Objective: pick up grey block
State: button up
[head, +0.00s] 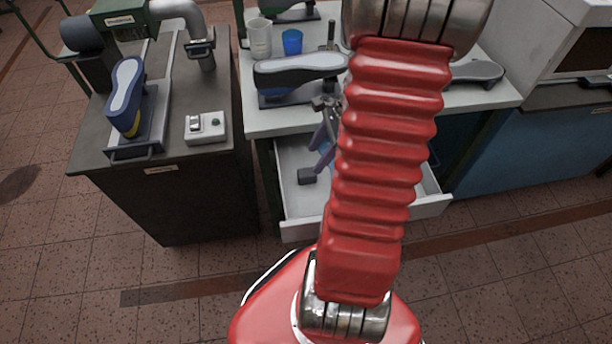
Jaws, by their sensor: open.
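A small dark grey block (307,176) lies in the open white drawer (299,231), towards its left side. My gripper (320,152) shows beside my red arm, over the drawer, with bluish-purple fingers below a metal wrist part. It is open, and its fingertips appear just above and to the right of the block, apart from it in the picture. My arm hides part of the gripper and the middle of the drawer. The height of the fingers above the block is hard to tell.
A white-topped bench (262,118) above the drawer holds a dark shoe form (300,68), a blue cup (292,42), a pale cup (259,38) and a grey sole-shaped piece (476,72). A dark cabinet (195,200) stands left, carrying a shoe on a stand (125,95) and a switch box (206,128).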

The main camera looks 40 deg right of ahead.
aim_at(307, 172)
jog(key=shift+x, duration=1.8)
jog(key=shift+x, duration=2.6)
jog(key=shift+d, duration=0.1)
jog(key=shift+c, duration=0.5)
jog(key=c, duration=1.1)
